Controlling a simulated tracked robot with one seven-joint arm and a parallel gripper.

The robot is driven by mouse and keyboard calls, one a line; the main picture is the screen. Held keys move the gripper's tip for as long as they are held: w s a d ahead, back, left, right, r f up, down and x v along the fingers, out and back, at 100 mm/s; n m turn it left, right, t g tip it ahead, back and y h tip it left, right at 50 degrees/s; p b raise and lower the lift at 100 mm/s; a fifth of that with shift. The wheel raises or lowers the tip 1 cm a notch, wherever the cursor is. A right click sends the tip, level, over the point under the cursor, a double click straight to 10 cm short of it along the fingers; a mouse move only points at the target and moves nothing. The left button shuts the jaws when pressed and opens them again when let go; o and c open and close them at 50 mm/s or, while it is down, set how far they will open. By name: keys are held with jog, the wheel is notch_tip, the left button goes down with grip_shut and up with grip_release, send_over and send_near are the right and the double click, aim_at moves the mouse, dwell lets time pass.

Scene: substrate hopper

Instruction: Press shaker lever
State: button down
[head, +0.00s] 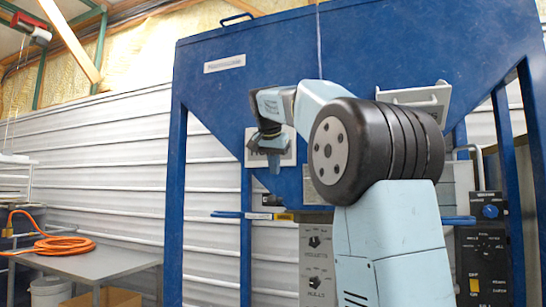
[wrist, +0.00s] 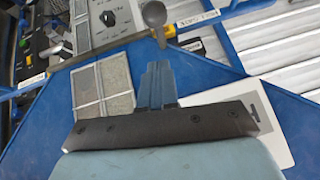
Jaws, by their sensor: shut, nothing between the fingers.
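My gripper (head: 273,165) is shut and empty, pointing down in front of the blue hopper (head: 300,55). In the wrist view its closed fingers (wrist: 157,78) point towards a dark lever with a rounded end (wrist: 154,14). I take this to be the shaker lever, but no label on it can be read. The lever is just beyond the fingertips in that picture, with a gap between them. In the head view a small dark shape lies below the gripper; I cannot tell whether it is the lever.
A grey dial panel (head: 315,262) is below the hopper, and a black control panel (head: 485,250) stands at the right. A blue rail (head: 228,214) crosses in front. A metal table (head: 90,262) with an orange hose (head: 62,245) is at the left.

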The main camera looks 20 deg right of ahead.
jog(key=x, duration=0.3)
jog(key=shift+f, duration=0.1)
jog(key=shift+s+a+f, duration=0.1)
jog(key=shift+a+f, duration=0.15)
jog(key=shift+f, duration=0.75)
jog(key=shift+a+f, duration=0.15)
jog(key=shift+f, duration=0.7)
